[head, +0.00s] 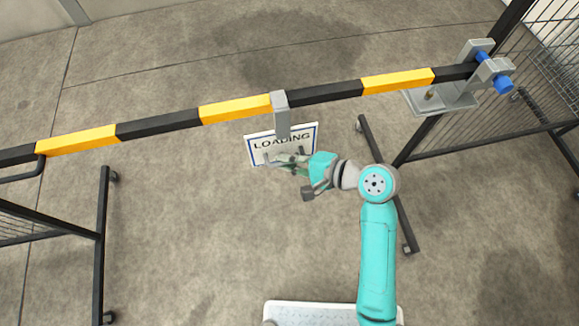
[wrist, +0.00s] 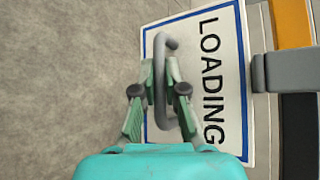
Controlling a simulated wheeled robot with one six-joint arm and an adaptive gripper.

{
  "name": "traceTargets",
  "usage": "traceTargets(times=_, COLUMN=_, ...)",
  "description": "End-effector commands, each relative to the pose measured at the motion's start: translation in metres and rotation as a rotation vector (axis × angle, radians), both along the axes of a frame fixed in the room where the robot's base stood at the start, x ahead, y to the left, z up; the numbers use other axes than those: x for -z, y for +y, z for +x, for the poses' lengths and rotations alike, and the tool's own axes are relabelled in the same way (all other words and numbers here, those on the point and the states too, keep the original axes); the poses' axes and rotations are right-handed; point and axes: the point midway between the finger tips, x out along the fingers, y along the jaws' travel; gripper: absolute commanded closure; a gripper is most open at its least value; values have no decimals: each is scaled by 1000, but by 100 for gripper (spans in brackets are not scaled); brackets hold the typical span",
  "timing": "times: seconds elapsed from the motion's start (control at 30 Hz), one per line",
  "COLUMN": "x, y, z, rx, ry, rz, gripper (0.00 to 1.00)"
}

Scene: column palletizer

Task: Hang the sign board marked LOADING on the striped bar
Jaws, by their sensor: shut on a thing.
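The white sign board (head: 255,150) with a blue border reads LOADING; it also fills much of the wrist view (wrist: 215,25). A grey hanger (head: 282,118) at its top edge reaches over the striped bar (head: 235,109) in the head view. I cannot tell whether the hanger bears on the bar or is held just above it. My gripper (head: 286,161) is in front of the board's lower part, shut on its grey handle (wrist: 160,98). The handle shows between the two fingers in the wrist view. The fingers hide part of the board.
The yellow and black bar spans the view, with a grey bracket and blue-ended pin (head: 495,73) at its right end. Black mesh barriers (head: 75,232) stand left and right on dark feet. A white surface (head: 310,313) shows at the bottom. The concrete floor between is clear.

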Motion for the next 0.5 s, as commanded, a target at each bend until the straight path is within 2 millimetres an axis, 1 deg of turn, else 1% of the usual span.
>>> traceTargets(times=0.5, x=-1, y=10, z=34, rx=0, ry=-1, rz=0, gripper=100)
